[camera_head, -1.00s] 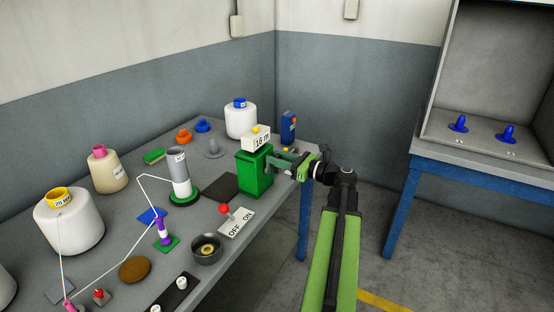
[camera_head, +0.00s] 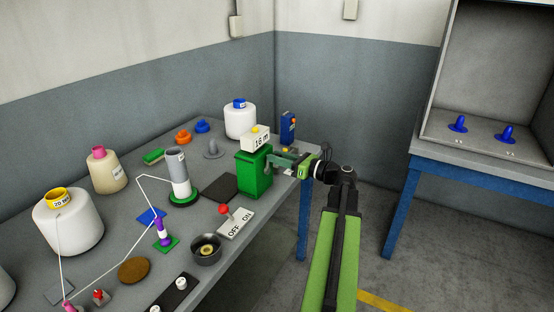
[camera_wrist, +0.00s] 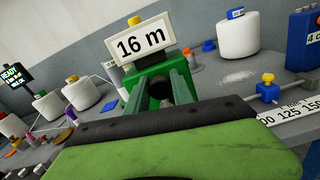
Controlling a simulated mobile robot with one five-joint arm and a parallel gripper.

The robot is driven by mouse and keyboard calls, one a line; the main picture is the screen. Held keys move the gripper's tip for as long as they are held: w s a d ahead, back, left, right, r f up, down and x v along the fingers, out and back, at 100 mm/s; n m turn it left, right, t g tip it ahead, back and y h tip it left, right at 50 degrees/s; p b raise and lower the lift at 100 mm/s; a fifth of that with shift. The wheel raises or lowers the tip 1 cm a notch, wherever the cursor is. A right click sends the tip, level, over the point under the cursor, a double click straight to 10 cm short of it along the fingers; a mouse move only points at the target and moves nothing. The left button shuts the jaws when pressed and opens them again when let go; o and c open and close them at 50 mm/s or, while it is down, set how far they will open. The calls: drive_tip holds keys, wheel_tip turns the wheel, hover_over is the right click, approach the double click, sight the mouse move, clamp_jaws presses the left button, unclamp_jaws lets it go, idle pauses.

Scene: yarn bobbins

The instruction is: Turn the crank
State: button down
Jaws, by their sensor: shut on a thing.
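The green winder box (camera_head: 255,172) stands near the table's right edge with a white "16 m" display (camera_head: 255,139) on top. In the wrist view the display (camera_wrist: 143,44) faces me above the green box (camera_wrist: 147,72). My gripper (camera_head: 277,160) reaches in from the right at the box's side. In the wrist view its two green fingers close around a dark round part, the crank's handle (camera_wrist: 157,92). The rest of the crank is mostly hidden by the fingers. A grey and white tube (camera_head: 180,172) stands on a green base left of the box.
A red-knobbed OFF/ON switch (camera_head: 236,222) and a dark bowl (camera_head: 207,250) stand in front of the box. A blue device (camera_head: 288,127) is behind my gripper. A thread runs to cones at left. Floor at right is open.

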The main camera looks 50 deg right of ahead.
drive_tip(key=c, duration=1.1)
unclamp_jaws()
drive_tip(key=shift+s, duration=0.1)
drive_tip(key=v, duration=1.7)
drive_tip(key=shift+s, duration=0.15)
